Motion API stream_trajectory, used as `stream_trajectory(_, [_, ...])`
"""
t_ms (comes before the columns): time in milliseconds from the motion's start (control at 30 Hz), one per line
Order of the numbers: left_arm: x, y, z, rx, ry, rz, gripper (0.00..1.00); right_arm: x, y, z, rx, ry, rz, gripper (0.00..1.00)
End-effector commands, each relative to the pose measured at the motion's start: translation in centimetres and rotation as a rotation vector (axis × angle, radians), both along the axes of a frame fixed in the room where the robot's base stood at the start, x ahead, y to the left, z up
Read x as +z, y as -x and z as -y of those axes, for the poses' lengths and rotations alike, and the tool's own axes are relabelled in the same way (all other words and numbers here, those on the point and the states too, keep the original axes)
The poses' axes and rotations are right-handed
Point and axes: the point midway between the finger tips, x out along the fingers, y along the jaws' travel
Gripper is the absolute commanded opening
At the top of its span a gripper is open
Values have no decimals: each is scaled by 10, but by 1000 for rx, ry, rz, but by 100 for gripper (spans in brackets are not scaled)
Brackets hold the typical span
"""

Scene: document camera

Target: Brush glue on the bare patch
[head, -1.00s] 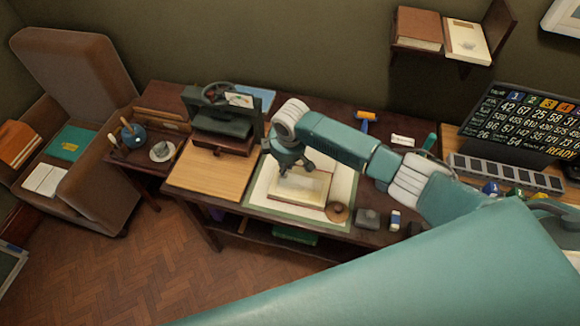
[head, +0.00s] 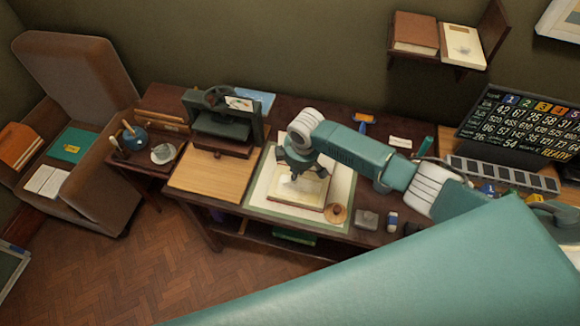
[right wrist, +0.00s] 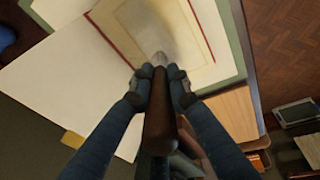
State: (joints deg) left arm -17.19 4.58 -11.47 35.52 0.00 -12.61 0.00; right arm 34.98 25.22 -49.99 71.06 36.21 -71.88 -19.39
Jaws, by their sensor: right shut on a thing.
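An open book (head: 316,196) with a cream page and a red-brown border lies on a pale sheet over a green mat (head: 257,207). In the right wrist view the page (right wrist: 205,65) carries a greyish smudged area (right wrist: 178,42). My right gripper (head: 296,174) is over the page. It is shut on a brush with a dark brown wooden handle (right wrist: 160,115). The brush's pale tip (right wrist: 159,59) points at the page by the grey area; whether it touches is unclear. My left gripper is not in view.
A book press (head: 225,122) stands behind a wooden board (head: 215,177) to the left. A small round tan item (head: 336,213), a grey block (head: 367,219) and a small bottle (head: 392,221) stand right of the mat. A blue-handled roller (head: 363,118) lies behind.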

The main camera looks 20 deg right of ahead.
Motion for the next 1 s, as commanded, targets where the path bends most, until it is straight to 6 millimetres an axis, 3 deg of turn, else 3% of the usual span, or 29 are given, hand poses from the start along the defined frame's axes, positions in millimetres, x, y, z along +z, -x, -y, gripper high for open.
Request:
stream_trajectory(367, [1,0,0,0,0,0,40,0,2,3,0,-2,1,0])
stream_trajectory(800, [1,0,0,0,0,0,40,-1,20,31,1,-1,1,0])
stream_trajectory(1000, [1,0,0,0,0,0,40,0,23,35,1,-1,2,0])
